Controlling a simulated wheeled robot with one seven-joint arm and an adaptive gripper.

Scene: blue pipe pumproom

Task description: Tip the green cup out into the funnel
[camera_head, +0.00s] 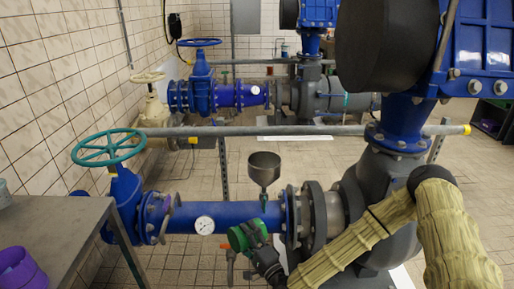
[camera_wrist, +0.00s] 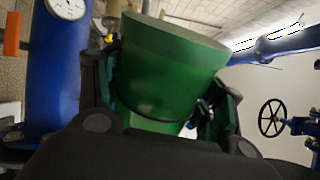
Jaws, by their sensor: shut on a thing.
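The green cup (camera_head: 238,238) is in front of the blue pipe, lower in the picture than the funnel and slightly left of it. It looks tilted. My gripper (camera_head: 258,243) is shut on the cup; in the wrist view the cup (camera_wrist: 170,65) sits between the two fingers, its wider end away from my palm. The cup's inside and contents are not visible. The grey funnel (camera_head: 264,168) stands upright above the blue pipe with its spout down, apart from the cup. I cannot make out the funnel in the wrist view.
The blue pipe (camera_head: 240,219) carries a round gauge (camera_head: 204,225). A teal handwheel valve (camera_head: 108,148) stands at left. A metal table (camera_head: 50,230) holds a purple container (camera_head: 20,268). A grey rail (camera_head: 300,131) crosses behind the funnel. A large pump (camera_head: 375,190) is at right.

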